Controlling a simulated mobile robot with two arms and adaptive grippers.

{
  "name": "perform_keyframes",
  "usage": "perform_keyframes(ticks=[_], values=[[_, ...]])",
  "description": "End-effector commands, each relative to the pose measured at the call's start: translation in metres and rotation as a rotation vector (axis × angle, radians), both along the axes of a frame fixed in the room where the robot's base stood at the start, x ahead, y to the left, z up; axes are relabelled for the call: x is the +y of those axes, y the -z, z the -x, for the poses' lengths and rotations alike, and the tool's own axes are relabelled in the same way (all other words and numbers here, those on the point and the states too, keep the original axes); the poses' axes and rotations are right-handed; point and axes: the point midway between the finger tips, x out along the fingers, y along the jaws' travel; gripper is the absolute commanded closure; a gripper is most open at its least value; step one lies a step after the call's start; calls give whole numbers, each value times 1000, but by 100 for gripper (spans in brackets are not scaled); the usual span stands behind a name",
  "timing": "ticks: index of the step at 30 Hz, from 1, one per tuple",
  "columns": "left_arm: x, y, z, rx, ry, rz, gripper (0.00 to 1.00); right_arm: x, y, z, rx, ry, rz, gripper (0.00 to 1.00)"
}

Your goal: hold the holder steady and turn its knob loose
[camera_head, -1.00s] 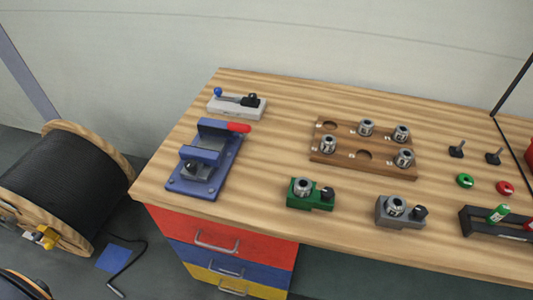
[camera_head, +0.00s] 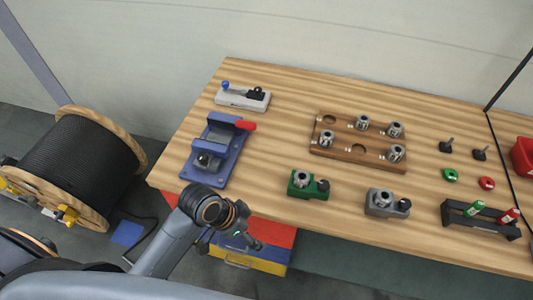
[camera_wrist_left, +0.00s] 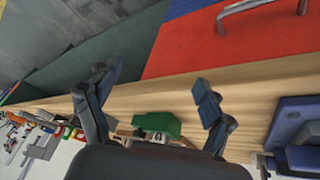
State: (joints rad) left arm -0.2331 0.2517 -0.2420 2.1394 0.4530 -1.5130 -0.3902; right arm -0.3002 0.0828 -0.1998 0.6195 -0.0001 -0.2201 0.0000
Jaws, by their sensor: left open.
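A green holder (camera_head: 301,190) stands on the bench near its front edge, with a metal collet in it and a black knob (camera_head: 323,186) on its right side. A similar grey holder (camera_head: 380,209) with a black knob (camera_head: 404,204) stands to its right. My left gripper (camera_head: 232,243) is in front of the bench edge by the drawers, left of and nearer than the green holder, touching neither holder. In the left wrist view my left gripper (camera_wrist_left: 155,84) is open and empty; the green holder (camera_wrist_left: 157,123) shows partly behind it. My right gripper is not in view.
A blue vise-like fixture (camera_head: 207,165) with a red handle is at the left of the bench. A wooden rack (camera_head: 340,150) with several collets lies behind the holders. A dark stand (camera_head: 480,224) is at the right. The red drawer (camera_head: 274,231) is below the edge.

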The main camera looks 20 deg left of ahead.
Motion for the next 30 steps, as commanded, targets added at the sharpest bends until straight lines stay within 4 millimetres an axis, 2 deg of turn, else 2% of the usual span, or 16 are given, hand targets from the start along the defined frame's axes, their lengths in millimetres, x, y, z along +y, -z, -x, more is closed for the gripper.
perform_keyframes(ticks=[8,13,18,21,26,30], values=[[-19,-2,-38,-32,275,76,19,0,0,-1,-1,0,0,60],[-21,-11,-74,-72,466,141,19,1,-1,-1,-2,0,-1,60],[-8,-40,-131,-155,656,241,19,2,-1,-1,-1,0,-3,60],[1,-59,-155,-205,712,286,19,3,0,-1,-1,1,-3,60],[7,-74,-173,-252,745,323,19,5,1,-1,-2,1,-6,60],[-3,-64,-174,-256,751,329,19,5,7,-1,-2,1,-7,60]])
